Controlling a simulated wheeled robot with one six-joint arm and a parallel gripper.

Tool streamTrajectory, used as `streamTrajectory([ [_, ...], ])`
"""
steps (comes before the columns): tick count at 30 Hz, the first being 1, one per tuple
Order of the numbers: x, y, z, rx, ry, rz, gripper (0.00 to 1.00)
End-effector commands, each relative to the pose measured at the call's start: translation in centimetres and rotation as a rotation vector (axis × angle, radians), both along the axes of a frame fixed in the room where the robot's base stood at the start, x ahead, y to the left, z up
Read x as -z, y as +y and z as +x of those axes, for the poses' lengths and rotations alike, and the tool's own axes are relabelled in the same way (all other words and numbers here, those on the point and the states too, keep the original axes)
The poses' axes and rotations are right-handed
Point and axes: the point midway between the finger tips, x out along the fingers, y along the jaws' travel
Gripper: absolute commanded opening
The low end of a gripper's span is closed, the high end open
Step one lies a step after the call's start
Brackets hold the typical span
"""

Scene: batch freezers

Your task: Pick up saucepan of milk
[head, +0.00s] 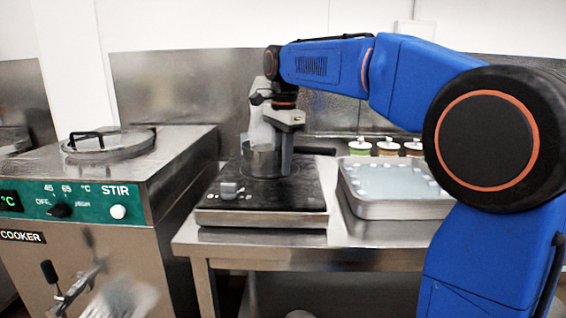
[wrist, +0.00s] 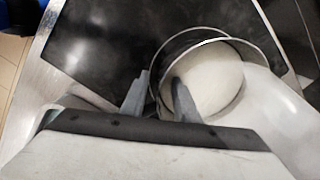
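The saucepan (head: 262,162) is a small metal pan standing on the black hob in the head view, with a dark handle (head: 318,150) pointing right. In the wrist view the saucepan (wrist: 240,44) shows its round rim and white milk (wrist: 217,80) inside. My gripper (head: 275,158) points down at the pan, and its body hides part of it. In the wrist view my gripper (wrist: 160,97) has its two grey fingers apart, one outside the near wall and one over the milk, with the rim between them. I see no grip closed on the wall.
The hob (head: 225,205) sits on a steel table. A metal tray (head: 395,208) with pale contents is to its right, with small lidded tubs (head: 360,147) behind. The cooker (head: 100,215) with a lidded top stands to the left. A wall panel is behind.

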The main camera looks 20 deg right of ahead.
Motion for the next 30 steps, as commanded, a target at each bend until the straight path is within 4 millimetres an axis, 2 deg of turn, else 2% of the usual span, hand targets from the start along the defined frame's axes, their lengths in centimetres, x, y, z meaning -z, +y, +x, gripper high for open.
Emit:
streamTrajectory([
  [7,0.12,0.10,0.05,0.000,-0.001,0.000,0.28],
  [10,0.11,0.10,0.05,0.000,-0.001,0.000,0.04],
  [11,0.10,0.09,0.05,0.000,-0.001,0.000,0.00],
  [30,0.09,0.07,0.04,0.000,-0.001,0.000,0.00],
])
